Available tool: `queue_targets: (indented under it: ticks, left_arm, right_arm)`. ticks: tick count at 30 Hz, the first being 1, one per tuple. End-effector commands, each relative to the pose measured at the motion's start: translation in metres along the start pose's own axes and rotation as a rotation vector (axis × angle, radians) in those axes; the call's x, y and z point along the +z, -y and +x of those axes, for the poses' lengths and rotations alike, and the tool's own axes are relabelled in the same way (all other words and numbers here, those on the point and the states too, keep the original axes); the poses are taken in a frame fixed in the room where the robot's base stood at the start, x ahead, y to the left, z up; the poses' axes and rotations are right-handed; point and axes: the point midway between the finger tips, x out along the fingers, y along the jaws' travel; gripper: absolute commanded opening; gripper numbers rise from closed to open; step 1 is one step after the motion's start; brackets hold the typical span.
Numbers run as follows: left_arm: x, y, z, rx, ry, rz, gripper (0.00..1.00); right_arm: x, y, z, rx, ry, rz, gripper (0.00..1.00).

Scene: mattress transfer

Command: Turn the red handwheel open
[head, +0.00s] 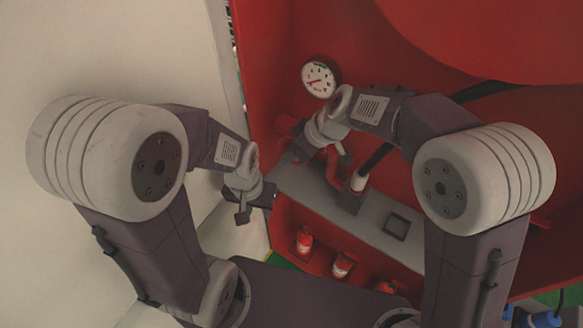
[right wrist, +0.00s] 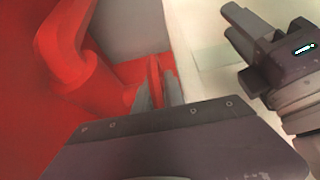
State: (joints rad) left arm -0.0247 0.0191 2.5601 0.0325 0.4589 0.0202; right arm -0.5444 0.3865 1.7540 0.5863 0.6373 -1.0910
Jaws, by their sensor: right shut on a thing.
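The red handwheel is mostly hidden behind my right gripper in the head view. A red part of it (head: 286,125) shows at the left edge of the red cabinet. In the right wrist view, a thin red piece of the handwheel (right wrist: 155,78) stands between the fingertips. My right gripper (head: 291,155) is shut on it, and its grey fingertips also show in the right wrist view (right wrist: 157,94). My left gripper (head: 257,205) is empty, with its fingers apart, below and left of the right one. It also shows at the upper right of the right wrist view (right wrist: 262,48).
A round white gauge (head: 318,77) is on the red back wall. A grey shelf (head: 375,232) bears a dark square frame (head: 396,226) and a white-and-dark item (head: 356,183). Several red canisters (head: 342,264) stand below. A thick red pipe (right wrist: 65,50) curves beside my right fingers.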

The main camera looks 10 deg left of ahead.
Motion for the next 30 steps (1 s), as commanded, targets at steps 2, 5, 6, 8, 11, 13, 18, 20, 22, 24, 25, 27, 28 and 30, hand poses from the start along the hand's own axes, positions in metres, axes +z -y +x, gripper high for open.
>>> queue_targets:
  ticks: [2,5,6,8,11,13,18,20,22,24,25,27,28,30]
  left_arm:
    - [0.002,0.000,0.020,0.000,0.000,0.000,0.36]
    - [0.003,0.001,0.028,0.000,0.000,0.000,0.36]
    - [0.003,0.001,0.031,0.000,0.000,0.000,0.36]
    - [0.003,0.001,0.033,0.000,0.000,0.000,0.36]
    - [0.003,0.001,0.034,0.000,0.000,0.000,0.36]
    - [0.003,0.001,0.034,0.000,0.000,0.000,0.36]
    - [0.003,0.001,0.034,0.000,0.000,0.000,0.36]
    - [0.003,0.001,0.034,0.000,0.000,0.000,0.36]
    - [0.003,0.001,0.034,0.000,0.000,0.000,0.36]
    - [0.003,0.001,0.034,0.000,0.000,0.000,0.36]
    - [0.003,0.001,0.034,0.000,0.000,0.000,0.36]
    - [0.003,0.001,0.034,0.000,0.000,0.000,0.36]
    - [0.003,0.001,0.034,0.000,0.000,0.000,0.36]
    - [0.003,0.001,0.034,0.000,0.000,0.000,0.36]
  right_arm:
    - [0.003,-0.001,0.005,0.005,-0.027,-0.001,0.00]
    - [0.002,-0.001,0.003,0.004,-0.048,0.000,0.00]
    - [0.001,-0.001,0.002,0.004,-0.054,0.000,0.00]
    - [0.000,-0.001,0.001,0.003,-0.061,0.000,0.00]
    - [-0.001,-0.001,0.000,0.003,-0.068,0.000,0.00]
    - [-0.001,-0.001,-0.001,0.002,-0.070,0.000,0.00]
    - [-0.002,-0.001,-0.001,0.002,-0.069,0.000,0.00]
    - [-0.002,-0.001,-0.001,0.002,-0.069,0.000,0.00]
    - [-0.002,-0.001,-0.001,0.002,-0.069,0.000,0.17]
    - [-0.002,-0.001,-0.001,0.002,-0.069,0.000,0.36]
    - [-0.001,-0.001,-0.001,0.002,-0.069,0.000,0.36]
    - [-0.001,-0.001,-0.001,0.001,-0.068,0.000,0.36]
    - [-0.001,-0.001,-0.001,0.001,-0.068,0.000,0.36]
    - [-0.001,-0.001,-0.001,0.001,-0.068,0.000,0.36]
